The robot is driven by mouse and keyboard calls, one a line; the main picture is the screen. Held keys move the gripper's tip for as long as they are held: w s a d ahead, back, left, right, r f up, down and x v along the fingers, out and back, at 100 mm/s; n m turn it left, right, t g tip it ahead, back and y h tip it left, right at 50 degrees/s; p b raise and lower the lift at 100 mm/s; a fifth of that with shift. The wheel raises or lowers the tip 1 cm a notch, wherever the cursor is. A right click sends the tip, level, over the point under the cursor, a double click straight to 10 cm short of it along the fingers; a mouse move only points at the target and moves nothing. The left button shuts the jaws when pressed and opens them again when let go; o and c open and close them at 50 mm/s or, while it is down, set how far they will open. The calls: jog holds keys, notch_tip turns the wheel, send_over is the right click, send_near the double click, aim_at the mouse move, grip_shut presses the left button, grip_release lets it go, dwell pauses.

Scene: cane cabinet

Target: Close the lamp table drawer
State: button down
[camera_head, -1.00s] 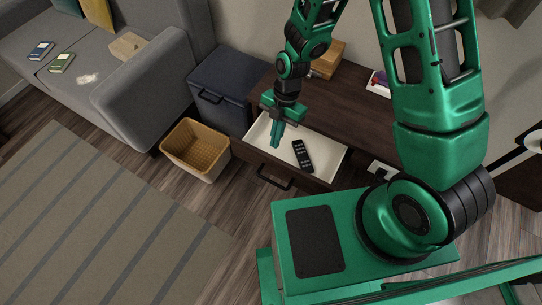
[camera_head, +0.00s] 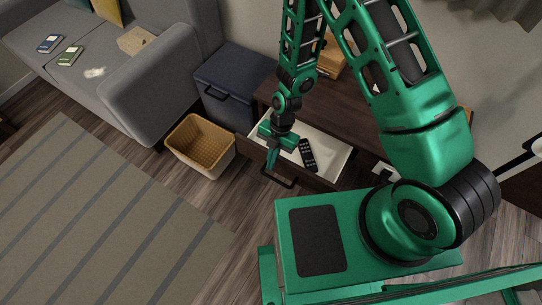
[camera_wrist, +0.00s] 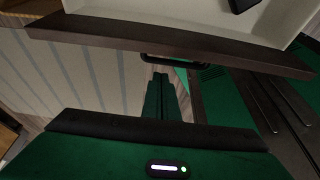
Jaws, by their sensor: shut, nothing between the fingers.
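The lamp table is dark brown wood, and its top (camera_head: 345,103) shows behind my arm. Its drawer (camera_head: 332,158) is open, with a pale interior and a dark front. The black bar handle (camera_head: 279,181) is on the drawer front. My gripper (camera_head: 271,162) is shut and empty, pointing down by the drawer front close to the handle. In the wrist view, the drawer front (camera_wrist: 190,52) crosses the top, and the handle (camera_wrist: 175,61) is near the tips of my shut fingers (camera_wrist: 161,84). Contact cannot be told.
A woven basket (camera_head: 201,145) stands on the floor left of the drawer. A dark blue box (camera_head: 234,84) stands behind it, beside the grey sofa (camera_head: 160,85). A striped rug (camera_head: 90,215) covers the floor at left. Wood floor in front of the drawer is clear.

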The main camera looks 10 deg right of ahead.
jog(key=shift+w+d, duration=0.9)
jog(key=shift+w, duration=0.25)
jog(key=shift+w, duration=0.1)
jog(key=w+d, duration=1)
jog(key=w, duration=0.3)
jog(key=shift+w+d, duration=0.15)
jog(key=shift+d, duration=0.15)
